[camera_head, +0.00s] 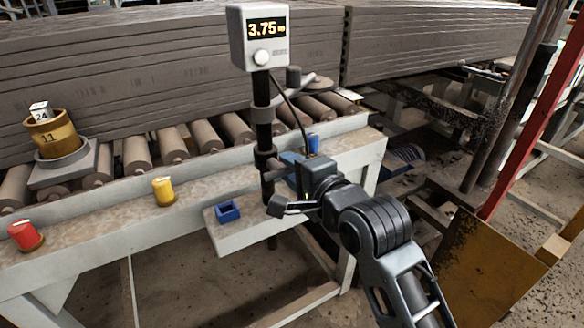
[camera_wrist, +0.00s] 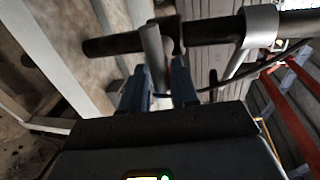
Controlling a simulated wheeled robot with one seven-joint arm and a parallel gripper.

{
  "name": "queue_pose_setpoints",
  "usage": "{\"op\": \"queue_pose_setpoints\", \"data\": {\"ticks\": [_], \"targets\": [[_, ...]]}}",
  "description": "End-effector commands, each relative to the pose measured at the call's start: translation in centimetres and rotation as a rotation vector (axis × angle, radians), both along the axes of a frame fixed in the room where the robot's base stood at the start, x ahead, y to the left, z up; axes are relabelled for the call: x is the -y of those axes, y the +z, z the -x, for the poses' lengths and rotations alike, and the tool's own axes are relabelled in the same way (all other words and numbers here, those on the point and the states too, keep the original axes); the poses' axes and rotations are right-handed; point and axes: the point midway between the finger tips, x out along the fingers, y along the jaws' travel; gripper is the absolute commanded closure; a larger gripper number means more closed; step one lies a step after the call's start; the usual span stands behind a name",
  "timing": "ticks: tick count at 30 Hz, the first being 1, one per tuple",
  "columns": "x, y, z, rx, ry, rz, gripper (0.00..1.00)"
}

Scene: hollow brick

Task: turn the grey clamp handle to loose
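A black post (camera_head: 264,125) stands at the bench end with a display reading 3.75 (camera_head: 266,37) on top. The grey clamp handle (camera_head: 275,172) sits low on this post, by a dark collar. In the wrist view the handle (camera_wrist: 154,58) is a short grey bar crossing the black post (camera_wrist: 115,44). My gripper (camera_head: 291,160) is beside the post at handle height. In the wrist view its two blue fingers (camera_wrist: 160,82) stand apart, with the handle between them. Whether they press on the handle is unclear. The finger contact is hidden in the head view.
A blue open box (camera_head: 228,211) lies on the ledge left of my arm. A roller conveyor (camera_head: 172,146) with grey slabs (camera_head: 160,65) runs behind. A cable hangs beside the post.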

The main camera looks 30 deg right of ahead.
Motion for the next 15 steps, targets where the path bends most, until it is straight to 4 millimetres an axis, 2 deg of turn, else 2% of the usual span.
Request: {"op": "queue_pose_setpoints", "data": {"ticks": [3, 10, 15], "targets": [[0.0, 0.0, 0.0, 0.001, 0.000, 0.000, 0.62], [0.0, 0.1, 0.1, 0.002, 0.000, 0.001, 0.62], [0.0, 0.2, 1.7, 0.001, 0.000, 0.000, 0.62]]}}
